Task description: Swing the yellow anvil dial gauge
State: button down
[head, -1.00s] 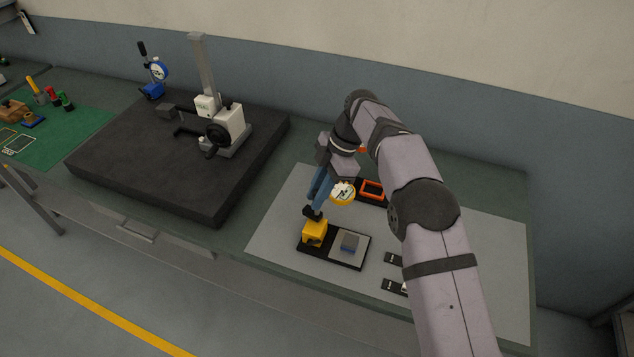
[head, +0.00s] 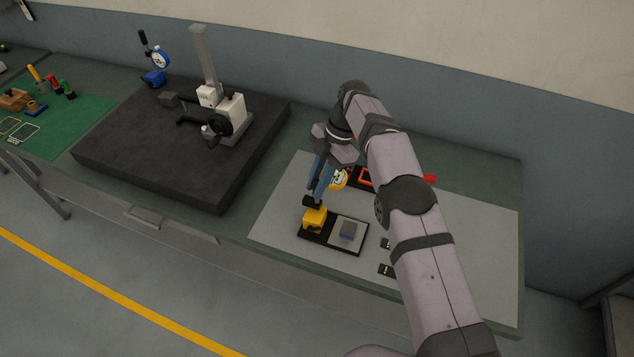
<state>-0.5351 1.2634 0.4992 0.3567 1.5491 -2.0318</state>
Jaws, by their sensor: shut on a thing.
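A yellow block (head: 314,221) stands on the left part of a black tray (head: 345,249) in the head view. A round gauge dial (head: 339,179) with a yellow rim and pale face shows just behind and right of my gripper's blue fingers. Its lower part is hidden, and I cannot tell whether it is joined to the yellow block. My gripper (head: 313,201) points down, its dark tips shut on the top of the yellow block. The exact contact is too small to see.
An orange frame (head: 365,176) lies behind, partly hidden by my arm. The mat (head: 275,215) left of the tray is clear.

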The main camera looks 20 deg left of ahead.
jog(key=c, duration=1.6)
grip_release()
jog(key=shift+r, duration=0.1)
jog(key=shift+r+b, duration=0.35)
jog(key=shift+r, duration=0.2)
notch_tip(320, 180, up, 7)
jog(key=p, duration=0.3)
jog(key=shift+r+p, duration=0.1)
jog(key=shift+p, duration=0.2)
jog(key=shift+r+p, duration=0.8)
jog(key=shift+p, duration=0.05)
